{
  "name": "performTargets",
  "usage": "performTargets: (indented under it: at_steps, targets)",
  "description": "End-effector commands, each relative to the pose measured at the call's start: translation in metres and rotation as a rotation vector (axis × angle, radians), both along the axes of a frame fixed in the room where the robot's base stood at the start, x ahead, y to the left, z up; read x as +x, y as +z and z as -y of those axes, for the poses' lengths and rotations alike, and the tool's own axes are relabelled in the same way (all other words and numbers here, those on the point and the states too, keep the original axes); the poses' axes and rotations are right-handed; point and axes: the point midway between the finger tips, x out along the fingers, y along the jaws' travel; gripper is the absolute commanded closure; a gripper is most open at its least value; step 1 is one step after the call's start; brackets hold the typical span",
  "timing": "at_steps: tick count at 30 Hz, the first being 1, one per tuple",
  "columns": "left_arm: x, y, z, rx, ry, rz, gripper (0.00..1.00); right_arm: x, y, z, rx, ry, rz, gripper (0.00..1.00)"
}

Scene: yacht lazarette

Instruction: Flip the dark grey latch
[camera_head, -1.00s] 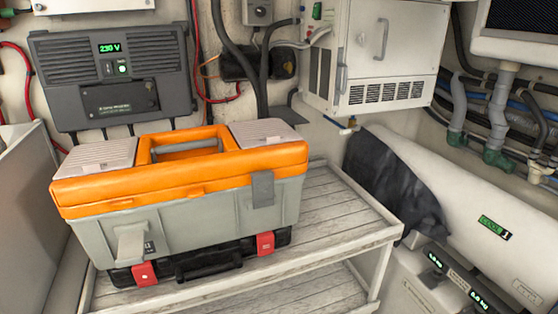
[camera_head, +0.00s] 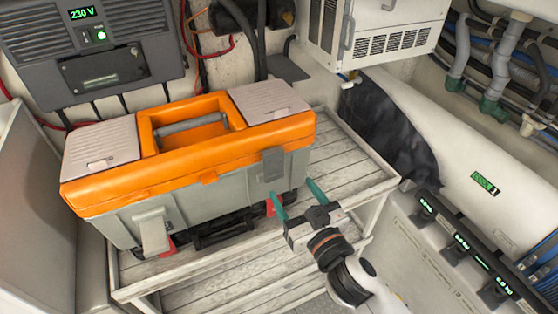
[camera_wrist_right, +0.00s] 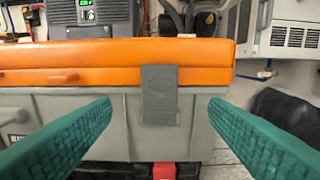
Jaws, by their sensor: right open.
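The dark grey latch (camera_head: 273,164) is on the right part of the front of a grey toolbox (camera_head: 205,190) with an orange lid (camera_head: 190,165). In the right wrist view the latch (camera_wrist_right: 159,93) hangs flat over the lid's lower edge and the upper body. My right gripper (camera_head: 293,187) is open and empty, in front of the toolbox near the latch. In the right wrist view its green fingers (camera_wrist_right: 160,106) stand to either side of the latch, apart from it. A light grey latch (camera_head: 153,235) at the left front sticks outward. My left gripper is not in view.
The toolbox rests on a black case with red clips (camera_head: 228,222) on a slatted shelf (camera_head: 345,165). A dark cloth (camera_head: 385,125) and a white cylinder (camera_head: 460,150) lie to the right. A wall charger (camera_head: 90,50) is behind. The shelf's right part is clear.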

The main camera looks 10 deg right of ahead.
Motion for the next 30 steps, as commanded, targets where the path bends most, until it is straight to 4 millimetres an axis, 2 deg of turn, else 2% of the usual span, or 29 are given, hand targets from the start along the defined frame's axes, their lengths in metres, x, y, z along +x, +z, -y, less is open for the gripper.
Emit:
performTargets:
  at_steps: [1, 6, 12, 17, 25, 30]
  targets:
    - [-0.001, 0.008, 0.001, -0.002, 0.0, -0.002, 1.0, 0.012, 0.005, -0.004, -0.001, 0.0, 0.003, 0.31]
    - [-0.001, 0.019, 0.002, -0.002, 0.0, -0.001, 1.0, 0.045, 0.004, -0.014, -0.003, -0.001, 0.001, 0.31]
    - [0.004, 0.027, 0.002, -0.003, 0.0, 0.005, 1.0, 0.071, 0.002, -0.023, -0.001, 0.0, 0.0, 0.31]
    - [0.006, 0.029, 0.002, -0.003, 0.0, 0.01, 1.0, 0.08, 0.0, -0.026, -0.002, 0.0, 0.0, 0.31]
    - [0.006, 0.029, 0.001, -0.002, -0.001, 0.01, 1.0, 0.081, 0.0, -0.026, -0.001, 0.0, -0.001, 0.31]
    - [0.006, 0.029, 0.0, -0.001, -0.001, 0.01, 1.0, 0.08, 0.0, -0.026, -0.001, 0.0, -0.001, 0.57]
